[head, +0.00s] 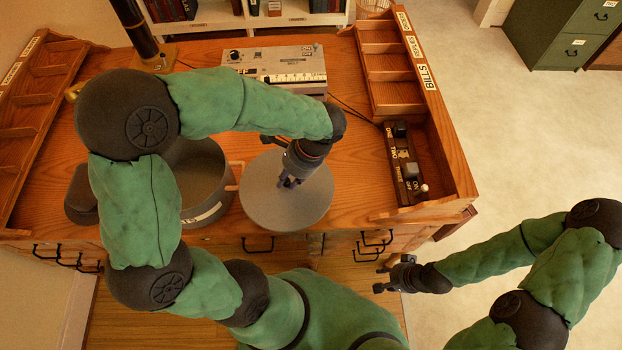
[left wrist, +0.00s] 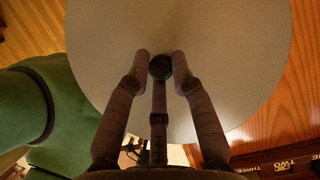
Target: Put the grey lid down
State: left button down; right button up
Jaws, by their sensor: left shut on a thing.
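The grey lid (head: 262,205) is a flat round disc. It lies level to the right of the grey pot (head: 205,165), by the desk's front edge; I cannot tell whether it touches the desk. My left gripper (head: 287,183) is above the lid, shut on its dark knob. The left wrist view shows the fingers (left wrist: 160,58) around the knob, with the lid (left wrist: 215,40) filling much of the picture. The pot is open and partly hidden by my left arm. My right gripper (head: 381,278) is off the desk's front, its fingers apart and empty.
The wooden desk (head: 345,170) has a grey device (head: 275,66) at the back and a switch box (head: 404,165) at right. Pigeonhole racks stand at left (head: 35,105) and right (head: 385,70). Bare desk top shows between lid and switch box.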

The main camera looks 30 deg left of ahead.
pick_arm(q)
jog(key=w, duration=0.1)
jog(key=w+f, duration=0.1)
jog(key=w+f+b, duration=0.1)
jog(key=shift+w+d, duration=0.35)
jog(key=w+f, duration=0.1)
jog(key=w+f+b, duration=0.1)
jog(key=f, duration=0.1)
jog(key=w+f+b, duration=0.1)
jog(key=w, duration=0.1)
jog(key=shift+d+f, duration=0.3)
jog(key=shift+f, duration=0.1)
jog(key=f+b, duration=0.1)
jog(key=f, duration=0.1)
jog(key=f+b, duration=0.1)
jog(key=shift+w+f+b, duration=0.3)
jog(key=shift+f+b, duration=0.05)
jog(key=shift+f, duration=0.05)
jog(key=shift+r, duration=0.1)
jog(key=c, duration=1.1)
grip_release()
jog(key=shift+o, duration=0.2)
